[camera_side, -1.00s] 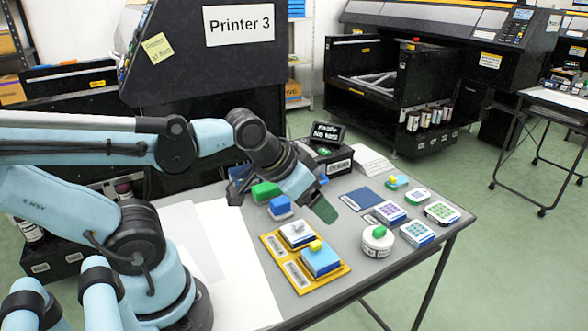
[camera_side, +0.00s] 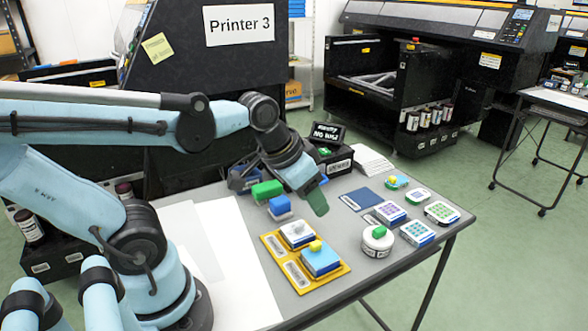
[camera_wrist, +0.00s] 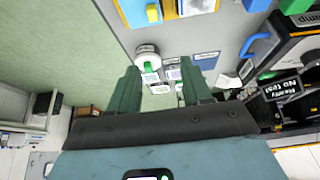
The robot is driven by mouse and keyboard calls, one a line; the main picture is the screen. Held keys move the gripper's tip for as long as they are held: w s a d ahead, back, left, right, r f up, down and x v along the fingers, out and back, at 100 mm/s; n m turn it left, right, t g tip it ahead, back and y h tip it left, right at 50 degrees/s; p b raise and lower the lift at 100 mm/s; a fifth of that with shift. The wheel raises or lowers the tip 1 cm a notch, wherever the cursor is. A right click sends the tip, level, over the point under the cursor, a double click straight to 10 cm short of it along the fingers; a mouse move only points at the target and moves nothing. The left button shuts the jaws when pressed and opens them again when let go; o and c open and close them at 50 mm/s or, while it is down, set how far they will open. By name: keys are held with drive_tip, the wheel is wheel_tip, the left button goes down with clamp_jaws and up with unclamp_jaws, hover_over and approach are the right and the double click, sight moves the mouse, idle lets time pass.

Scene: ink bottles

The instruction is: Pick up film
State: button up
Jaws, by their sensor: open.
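My gripper (camera_side: 316,202) hangs over the table beside the flat dark blue sheet (camera_side: 360,199), its fingers pointing down. In the wrist view my gripper (camera_wrist: 160,80) has its two green fingers apart, with nothing held between them. I cannot tell for sure which item is the film. Candidates are the dark blue sheet and the small flat blocks with coloured grids: a purple one (camera_side: 390,212), a green one (camera_side: 442,212) and a blue-green one (camera_side: 417,234). They lie on the right part of the table, apart from my gripper.
A white round tub (camera_side: 375,248) with a green knob stands at front right. A yellow tray (camera_side: 340,275) holds two blocks, blue and white. A black box with a sign (camera_side: 328,133) stands at the back.

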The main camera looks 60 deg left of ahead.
sight(316, 243)
drive_tip(key=shift+w+d+f+m+g+h, duration=0.2)
drive_tip(key=shift+f+g, duration=0.55)
drive_tip(key=shift+f, duration=1)
drive_tip(key=shift+w+a+f+m+g+h, duration=0.15)
drive_tip(key=shift+w+f+g+h, duration=0.4)
drive_tip(key=shift+f, duration=1.25)
drive_tip(key=shift+d+f+m+g+h, duration=0.1)
drive_tip(key=shift+f+g, duration=0.8)
drive_tip(key=shift+f, duration=0.85)
drive_tip(key=c, duration=0.9)
